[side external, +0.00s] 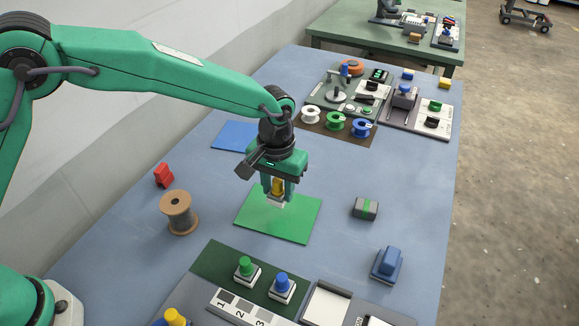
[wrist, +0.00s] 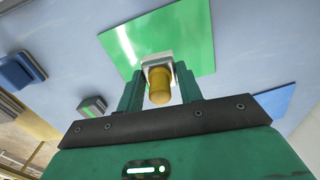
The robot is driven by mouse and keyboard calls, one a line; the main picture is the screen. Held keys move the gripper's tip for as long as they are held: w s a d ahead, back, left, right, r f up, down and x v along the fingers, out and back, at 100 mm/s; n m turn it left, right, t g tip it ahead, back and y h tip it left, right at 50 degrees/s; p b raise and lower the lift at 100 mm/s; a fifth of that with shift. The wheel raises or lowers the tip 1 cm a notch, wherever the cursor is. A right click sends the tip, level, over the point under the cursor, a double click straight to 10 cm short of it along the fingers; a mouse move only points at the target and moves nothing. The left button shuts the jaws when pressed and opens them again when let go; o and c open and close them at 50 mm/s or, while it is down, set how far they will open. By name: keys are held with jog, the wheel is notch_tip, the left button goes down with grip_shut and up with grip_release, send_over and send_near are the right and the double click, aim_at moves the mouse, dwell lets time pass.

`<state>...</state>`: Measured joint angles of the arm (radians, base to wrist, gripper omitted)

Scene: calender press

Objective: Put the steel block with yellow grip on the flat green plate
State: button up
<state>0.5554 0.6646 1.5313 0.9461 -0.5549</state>
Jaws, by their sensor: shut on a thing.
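The steel block with yellow grip (side external: 276,198) is at the flat green plate (side external: 285,226), over its upper left part in the side view. My gripper (side external: 278,187) points down and is shut on the yellow grip, with a finger on either side. In the wrist view the yellow grip (wrist: 159,88) sits between the fingers of my gripper (wrist: 158,92), with the pale block behind it against the green plate (wrist: 185,40). I cannot tell whether the block touches the plate or is slightly above it.
A blue plate (side external: 233,135) lies behind my gripper. A wooden spool (side external: 178,212) and a red object (side external: 163,175) are at left. A grey block with a green stripe (side external: 365,208) and a blue block (side external: 387,264) are at right. A panel with green and blue grips (side external: 222,262) is in front.

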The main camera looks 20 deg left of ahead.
aim_at(278, 199)
jog(key=shift+w+a+f, duration=0.1)
jog(key=shift+w, duration=0.15)
jog(key=shift+f, duration=2)
jog(key=shift+f, duration=0.15)
jog(key=o, duration=1)
jog(key=shift+o, duration=0.2)
notch_tip(278, 199, up, 12)
jog(key=shift+r, duration=0.1)
jog(key=shift+a+r, duration=0.1)
jog(key=shift+r, duration=0.05)
